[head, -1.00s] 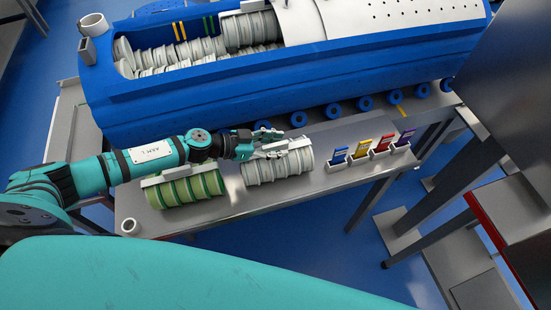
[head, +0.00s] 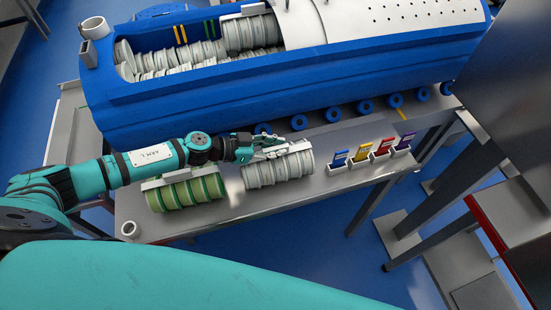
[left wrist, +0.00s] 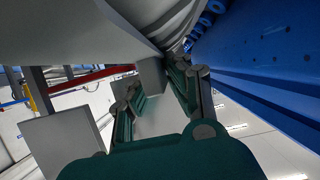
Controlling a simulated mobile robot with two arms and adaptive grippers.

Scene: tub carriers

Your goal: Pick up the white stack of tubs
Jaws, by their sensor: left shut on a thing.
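The white stack of tubs (head: 278,170) lies on its side on the grey bench, with a pale carrier bar along its top. My left gripper (head: 272,146) is at the top of this stack, shut on its carrier bar. In the left wrist view the two fingers (left wrist: 152,98) close on a grey block (left wrist: 151,76), with the pale curved side of a tub (left wrist: 110,30) above. The stack appears still at bench level; I cannot tell whether it touches the bench. My right gripper is not in view.
A green stack of tubs (head: 184,192) lies left of the white one, under my left forearm. A large blue drum (head: 290,90) holding more white tubs stands behind. Small coloured card holders (head: 372,157) stand at the right. A white ring (head: 129,229) sits at the front left.

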